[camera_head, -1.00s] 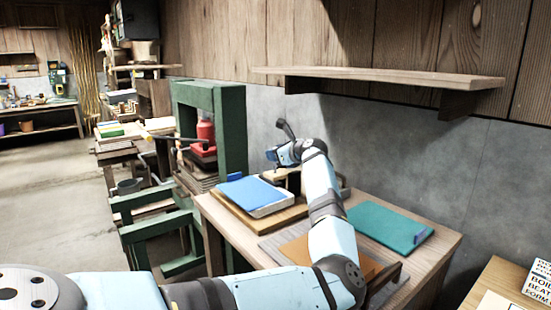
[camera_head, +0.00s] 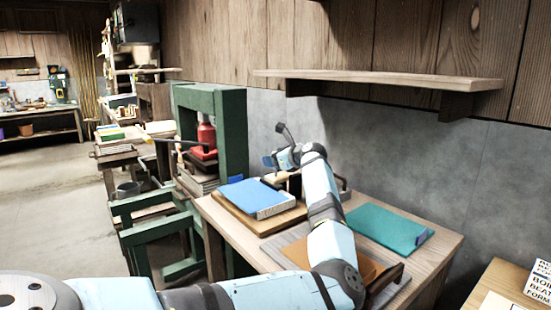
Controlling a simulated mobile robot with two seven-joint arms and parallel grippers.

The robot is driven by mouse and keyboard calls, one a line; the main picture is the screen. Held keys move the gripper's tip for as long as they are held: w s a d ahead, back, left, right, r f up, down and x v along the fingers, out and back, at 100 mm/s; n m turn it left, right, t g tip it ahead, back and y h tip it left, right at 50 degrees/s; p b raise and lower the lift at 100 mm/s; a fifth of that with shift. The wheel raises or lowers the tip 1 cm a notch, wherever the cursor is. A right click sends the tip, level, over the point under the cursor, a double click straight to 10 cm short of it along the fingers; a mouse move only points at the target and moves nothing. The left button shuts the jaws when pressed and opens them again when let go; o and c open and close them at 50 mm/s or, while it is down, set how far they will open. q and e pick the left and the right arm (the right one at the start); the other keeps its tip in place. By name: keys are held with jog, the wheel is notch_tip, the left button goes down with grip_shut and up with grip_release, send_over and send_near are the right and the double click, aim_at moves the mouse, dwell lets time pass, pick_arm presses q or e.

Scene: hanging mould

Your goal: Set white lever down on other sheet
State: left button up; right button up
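I cannot make out a white lever in this view. My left arm comes in from the lower left, bends above the front of the table and reaches to its back. The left gripper (camera_head: 279,158) is at the back of the table, behind the blue-topped stack; its fingers are too small and turned away to tell whether they hold anything. A teal sheet (camera_head: 385,230) lies flat at the right of the table. An orange-brown sheet (camera_head: 298,253) lies on a grey board at the front, partly hidden by my arm. My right gripper is not in view.
The blue-topped stack (camera_head: 250,196) lies on a wooden board on the table (camera_head: 436,252). A green press frame (camera_head: 234,135) with a red jack (camera_head: 205,140) stands at the left. A wooden shelf (camera_head: 385,78) juts from the wall above. Another table (camera_head: 495,290) is at the lower right.

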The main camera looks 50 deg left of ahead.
pick_arm(q)
jog(key=shift+d+r, duration=0.1)
jog(key=shift+d, duration=0.15)
jog(key=p+v, duration=0.1)
jog(key=v, duration=1.2)
jog(key=shift+d+p, duration=0.15)
jog(key=shift+p, duration=0.25)
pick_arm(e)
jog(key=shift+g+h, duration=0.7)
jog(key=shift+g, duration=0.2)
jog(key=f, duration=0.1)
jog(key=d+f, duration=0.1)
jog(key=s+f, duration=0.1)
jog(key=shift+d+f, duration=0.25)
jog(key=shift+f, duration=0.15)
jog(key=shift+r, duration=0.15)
